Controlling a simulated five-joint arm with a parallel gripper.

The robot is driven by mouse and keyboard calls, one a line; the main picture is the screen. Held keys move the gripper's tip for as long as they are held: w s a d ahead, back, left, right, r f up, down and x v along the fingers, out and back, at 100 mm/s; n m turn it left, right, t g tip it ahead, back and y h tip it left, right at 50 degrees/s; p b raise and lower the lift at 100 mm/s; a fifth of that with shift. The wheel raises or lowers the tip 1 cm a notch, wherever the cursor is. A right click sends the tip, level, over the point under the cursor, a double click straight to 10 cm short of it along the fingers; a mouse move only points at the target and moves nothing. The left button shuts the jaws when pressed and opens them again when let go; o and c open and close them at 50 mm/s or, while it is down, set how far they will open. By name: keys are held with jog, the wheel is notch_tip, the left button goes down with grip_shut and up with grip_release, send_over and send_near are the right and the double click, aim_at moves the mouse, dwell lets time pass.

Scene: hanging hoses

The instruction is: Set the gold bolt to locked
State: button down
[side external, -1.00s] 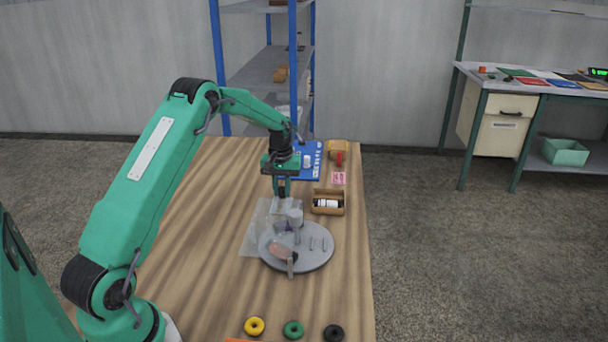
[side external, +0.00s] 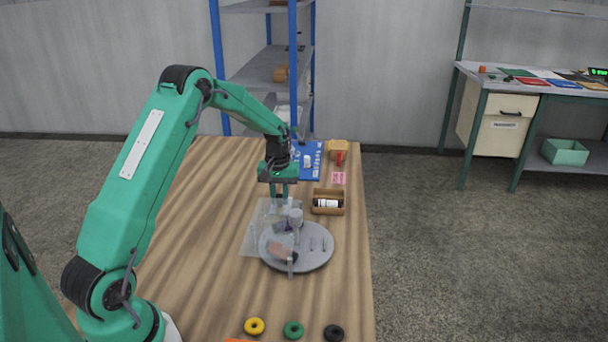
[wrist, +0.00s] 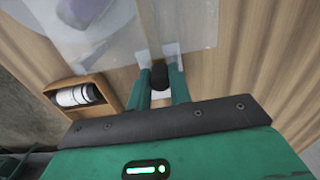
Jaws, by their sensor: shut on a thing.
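My gripper (side external: 280,197) is low over the far part of a clear sheet (side external: 261,236) on the wooden table. In the wrist view my gripper (wrist: 159,78) has its two green fingers on either side of a dark round knob (wrist: 159,72), shut on it. A narrow pale strip (wrist: 146,32) runs from the knob across the clear sheet. No gold colour can be made out, so I cannot tell whether the knob belongs to the gold bolt. The fingers hide the knob in the side view.
A grey round plate (side external: 318,258) with upright parts overlaps the sheet's near right side. A wooden box (side external: 342,208) holding a dark and white bottle stands right of my gripper. Several rings (side external: 293,330) lie at the near edge. The table's left side is clear.

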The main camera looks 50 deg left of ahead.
aim_at(280, 196)
jog(key=shift+s+d, duration=0.1)
jog(key=shift+d, duration=0.1)
jog(key=c, duration=1.3)
grip_release()
jog(key=shift+r, duration=0.1)
jog(key=shift+r, duration=3.85)
jog(key=shift+r, duration=0.1)
